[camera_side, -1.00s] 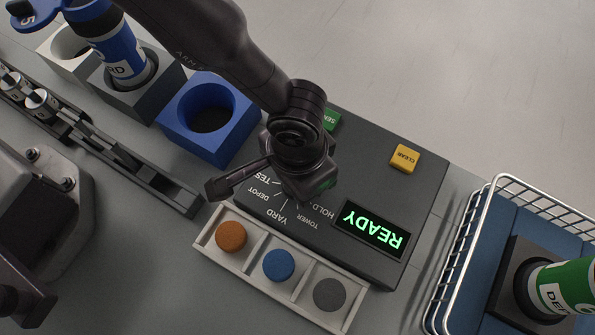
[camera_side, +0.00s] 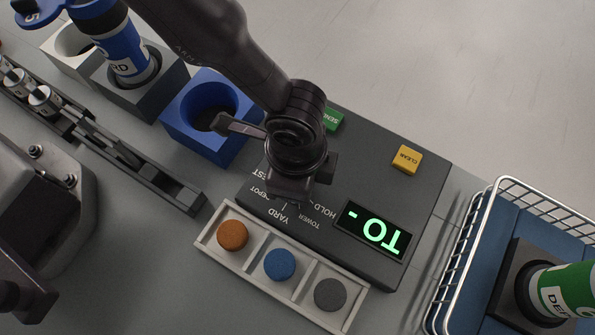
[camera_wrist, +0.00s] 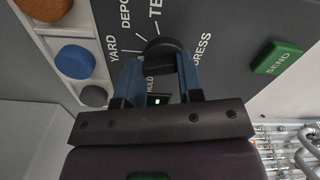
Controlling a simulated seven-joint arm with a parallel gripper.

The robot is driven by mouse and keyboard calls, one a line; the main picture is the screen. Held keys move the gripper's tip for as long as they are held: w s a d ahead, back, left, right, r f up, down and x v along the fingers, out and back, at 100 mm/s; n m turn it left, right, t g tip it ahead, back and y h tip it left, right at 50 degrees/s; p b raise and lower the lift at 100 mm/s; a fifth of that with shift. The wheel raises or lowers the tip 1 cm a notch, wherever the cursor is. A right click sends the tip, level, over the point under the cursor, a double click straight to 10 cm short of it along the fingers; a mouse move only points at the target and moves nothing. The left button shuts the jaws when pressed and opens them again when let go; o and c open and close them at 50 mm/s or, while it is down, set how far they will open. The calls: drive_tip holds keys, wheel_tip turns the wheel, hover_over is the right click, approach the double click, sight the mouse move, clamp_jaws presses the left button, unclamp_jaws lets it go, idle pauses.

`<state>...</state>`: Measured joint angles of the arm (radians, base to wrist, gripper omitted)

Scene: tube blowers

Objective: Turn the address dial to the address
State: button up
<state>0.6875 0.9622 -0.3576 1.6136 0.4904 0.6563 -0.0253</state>
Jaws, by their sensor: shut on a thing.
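The dark control panel (camera_side: 390,162) holds a display (camera_side: 373,231) that reads "TO -" in green, upside down in the side view. In the wrist view, the black address dial (camera_wrist: 166,50) sits among the printed labels YARD, DEPOT, one starting "TE", HOLD and one ending "RESS". My gripper (camera_wrist: 158,68) is shut on the dial, with one blue finger on each side. The dial's pointer direction cannot be made out. In the side view, my wrist hides the dial and the fingers.
The green SEND button (camera_side: 332,118) and yellow CLEAR button (camera_side: 407,159) are on the panel. A tray (camera_side: 212,243) with orange, blue and grey discs lies in front. A blue socket block (camera_side: 235,148) stands left, a wire basket (camera_side: 462,255) right.

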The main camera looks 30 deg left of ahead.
drive_tip(key=shift+r+m, duration=0.1)
drive_tip(key=shift+m, duration=1.4)
drive_tip(key=o, duration=0.9)
wheel_tip(320, 180, up, 13)
drive_tip(key=shift+f, duration=0.1)
